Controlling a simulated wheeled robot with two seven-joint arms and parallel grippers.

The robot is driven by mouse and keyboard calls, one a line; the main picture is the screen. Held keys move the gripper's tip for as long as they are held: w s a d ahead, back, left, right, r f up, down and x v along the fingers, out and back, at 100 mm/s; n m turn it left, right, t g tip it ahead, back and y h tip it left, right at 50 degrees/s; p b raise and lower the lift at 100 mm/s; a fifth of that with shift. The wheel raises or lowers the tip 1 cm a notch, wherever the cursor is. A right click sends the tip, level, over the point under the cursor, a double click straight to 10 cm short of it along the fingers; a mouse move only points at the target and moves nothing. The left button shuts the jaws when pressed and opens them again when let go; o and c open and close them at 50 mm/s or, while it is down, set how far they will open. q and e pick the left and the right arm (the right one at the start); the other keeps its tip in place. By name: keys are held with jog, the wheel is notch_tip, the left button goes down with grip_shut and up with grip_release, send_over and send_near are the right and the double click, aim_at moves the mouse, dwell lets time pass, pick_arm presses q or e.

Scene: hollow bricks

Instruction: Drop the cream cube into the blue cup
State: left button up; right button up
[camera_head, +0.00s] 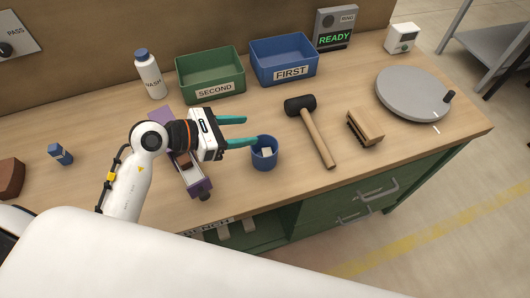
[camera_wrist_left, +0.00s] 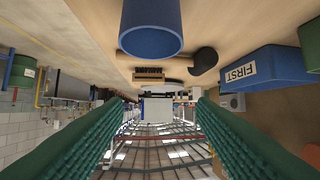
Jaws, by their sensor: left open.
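The blue cup (camera_head: 257,163) stands upright on the bench, just beyond and below the fingertips of my left gripper (camera_head: 250,131). The cream cube (camera_head: 267,152) shows as a pale block within the cup's mouth; how deep it sits is hard to tell. My left gripper has its teal fingers spread apart, pointing right, with nothing between them in the head view. In the left wrist view the cup (camera_wrist_left: 151,35) is at the top, beyond the green fingers (camera_wrist_left: 150,130), and its inside is not clear. My right gripper is not in view.
A mallet (camera_head: 312,128) and a brush (camera_head: 364,126) lie right of the cup. The green bin (camera_head: 211,90) and blue bin (camera_head: 284,73) stand behind. A purple item (camera_head: 195,183) lies under my left arm. A grey turntable (camera_head: 412,95) is at the right.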

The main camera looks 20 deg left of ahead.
pick_arm(q)
jog(key=b+v, duration=0.2)
jog(key=v, duration=0.8)
jog(key=shift+a, duration=0.25)
jog(key=shift+s, duration=0.15)
